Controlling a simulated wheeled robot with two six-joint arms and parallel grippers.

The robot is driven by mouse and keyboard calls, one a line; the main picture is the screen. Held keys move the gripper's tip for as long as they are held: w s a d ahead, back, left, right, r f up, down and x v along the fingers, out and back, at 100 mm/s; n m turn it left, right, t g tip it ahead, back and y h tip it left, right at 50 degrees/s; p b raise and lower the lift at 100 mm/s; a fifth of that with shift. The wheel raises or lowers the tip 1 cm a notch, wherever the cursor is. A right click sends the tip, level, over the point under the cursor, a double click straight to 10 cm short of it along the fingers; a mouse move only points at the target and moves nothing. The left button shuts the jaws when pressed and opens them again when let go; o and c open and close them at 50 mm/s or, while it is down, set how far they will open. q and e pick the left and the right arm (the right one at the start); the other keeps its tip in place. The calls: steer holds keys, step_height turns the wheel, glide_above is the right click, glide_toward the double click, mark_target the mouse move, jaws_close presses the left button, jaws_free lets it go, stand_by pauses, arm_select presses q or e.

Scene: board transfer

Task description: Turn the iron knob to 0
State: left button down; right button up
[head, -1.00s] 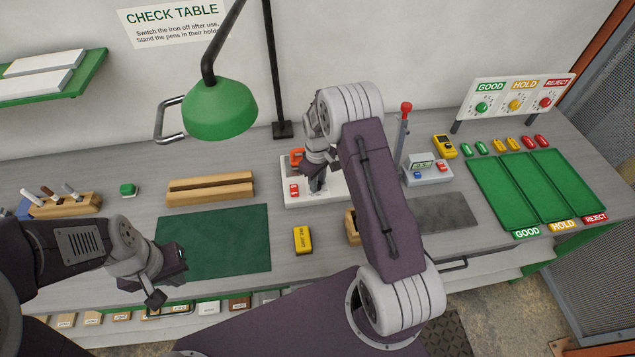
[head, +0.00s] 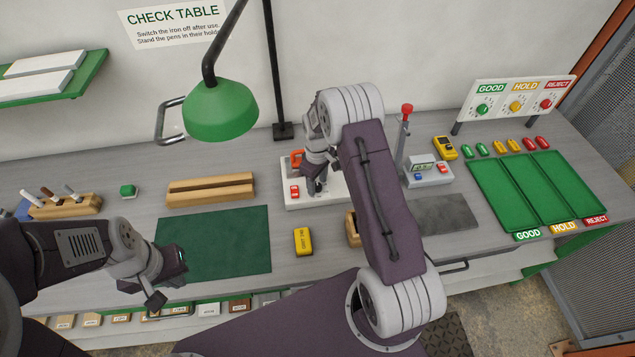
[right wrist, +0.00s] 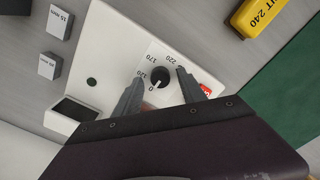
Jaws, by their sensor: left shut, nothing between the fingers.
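The iron knob (right wrist: 160,77) is a dark round dial on a white panel (right wrist: 107,50) printed with 0, 120, 170 and 220. Its white mark points toward the 0 side; small in the picture, so the exact angle is hard to read. My right gripper (right wrist: 159,84) is open, one finger on each side of the knob; I cannot tell whether they touch it. In the head view, my right gripper (head: 316,184) is low over the white station (head: 333,189) and hides the knob. My left gripper (head: 172,273) is shut and empty near the green mat's (head: 225,240) front left.
A red switch (head: 294,191) and orange part (head: 297,158) are beside my right gripper. A yellow block (head: 303,241) lies in front. A green lamp (head: 220,110) hangs at the back. A grey device with a red-topped lever (head: 427,173) stands right. The green mat is clear.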

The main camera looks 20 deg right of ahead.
mark_target(317, 185)
step_height(317, 185, up, 9)
steer(key=b, duration=0.2)
stand_by(0.3)
steer(key=shift+s, duration=0.1)
